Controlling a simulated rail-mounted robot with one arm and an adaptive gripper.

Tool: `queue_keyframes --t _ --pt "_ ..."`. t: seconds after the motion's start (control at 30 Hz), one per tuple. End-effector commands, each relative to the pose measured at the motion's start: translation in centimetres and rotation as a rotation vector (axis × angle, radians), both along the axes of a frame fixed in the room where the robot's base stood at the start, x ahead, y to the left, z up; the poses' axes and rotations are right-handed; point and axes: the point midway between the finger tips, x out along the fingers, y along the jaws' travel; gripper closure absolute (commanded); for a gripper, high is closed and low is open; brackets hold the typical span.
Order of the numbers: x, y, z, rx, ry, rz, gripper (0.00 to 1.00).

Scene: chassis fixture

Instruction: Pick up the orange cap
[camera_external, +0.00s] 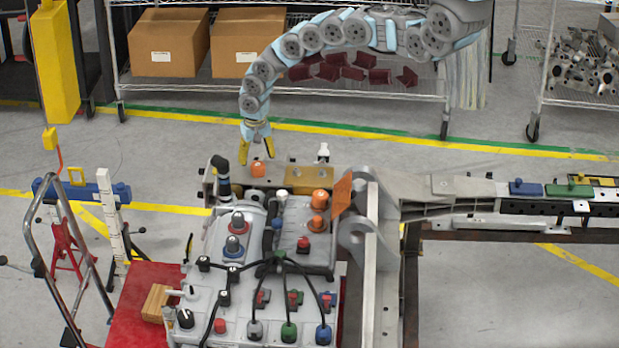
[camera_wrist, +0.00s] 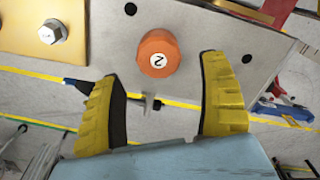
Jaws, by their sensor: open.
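The orange cap (camera_external: 258,169) sits on the grey plate (camera_external: 212,178) at the back left of the fixture. My gripper (camera_external: 257,160) has yellow fingers and points down just above the cap. In the wrist view my gripper (camera_wrist: 160,72) is open. Its two fingertips lie to the left and right of the cap's lower edge, with a gap on each side. Nothing is held. The cap's underside is hidden.
A brass block (camera_external: 309,178) with a bolt stands right of the cap; its bolt (camera_wrist: 52,32) shows in the wrist view. A black-topped post (camera_external: 220,170) stands close left. Two more orange caps (camera_external: 319,198) (camera_external: 317,226) and an orange plate (camera_external: 342,193) are further right.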

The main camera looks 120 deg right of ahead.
Motion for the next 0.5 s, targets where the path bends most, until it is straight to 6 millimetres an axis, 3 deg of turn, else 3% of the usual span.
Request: queue_keyframes --t 0.5 --pt "0.3 0.4 -2.7 0.001 -0.002 -0.001 0.24"
